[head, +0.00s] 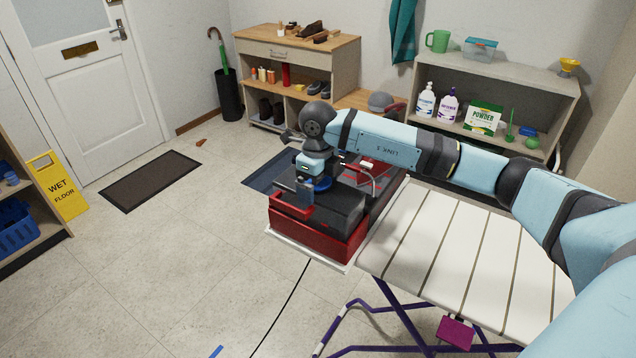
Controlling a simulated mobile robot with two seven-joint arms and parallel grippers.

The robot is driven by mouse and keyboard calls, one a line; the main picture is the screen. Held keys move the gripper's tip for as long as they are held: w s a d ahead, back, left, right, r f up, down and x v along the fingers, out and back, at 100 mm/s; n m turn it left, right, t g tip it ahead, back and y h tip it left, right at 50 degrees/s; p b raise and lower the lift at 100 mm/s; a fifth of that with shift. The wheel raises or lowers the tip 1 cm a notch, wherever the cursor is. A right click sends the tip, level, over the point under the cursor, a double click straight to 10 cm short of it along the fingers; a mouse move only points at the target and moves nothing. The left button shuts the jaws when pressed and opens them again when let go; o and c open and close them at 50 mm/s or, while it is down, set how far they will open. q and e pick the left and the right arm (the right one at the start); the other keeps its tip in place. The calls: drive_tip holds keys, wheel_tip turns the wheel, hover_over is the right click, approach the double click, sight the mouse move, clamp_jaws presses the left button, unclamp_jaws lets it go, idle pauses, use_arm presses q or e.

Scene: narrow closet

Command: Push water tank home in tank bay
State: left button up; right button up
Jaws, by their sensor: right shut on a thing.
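The steam station has a red base (318,239) and a dark grey top, and sits on the near left end of the ironing board. The water tank (291,207), with a red front edge, is at the station's left front, in the tank bay. My right gripper (299,196) points down from above and is shut on the tank. The wrist and fingers hide part of the tank and bay, so I cannot tell how much gap is left between them. My left gripper is out of view.
The white slatted ironing board (462,258) stands on purple legs. A wooden shoe bench (298,50), an umbrella stand (229,95) and a shelf with bottles (493,75) line the back wall. A yellow wet-floor sign (58,187) stands left. Floor left of the board is mostly clear.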

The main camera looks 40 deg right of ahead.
drive_tip(key=shift+w+d+f+b, duration=0.15)
drive_tip(key=shift+f+b, duration=0.15)
drive_tip(key=shift+f, duration=0.4)
drive_tip(key=o, duration=1.5)
drive_tip(key=shift+c, duration=0.2)
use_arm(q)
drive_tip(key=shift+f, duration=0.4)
use_arm(e)
drive_tip(key=shift+f, duration=0.2)
drive_tip(key=shift+d, duration=0.1)
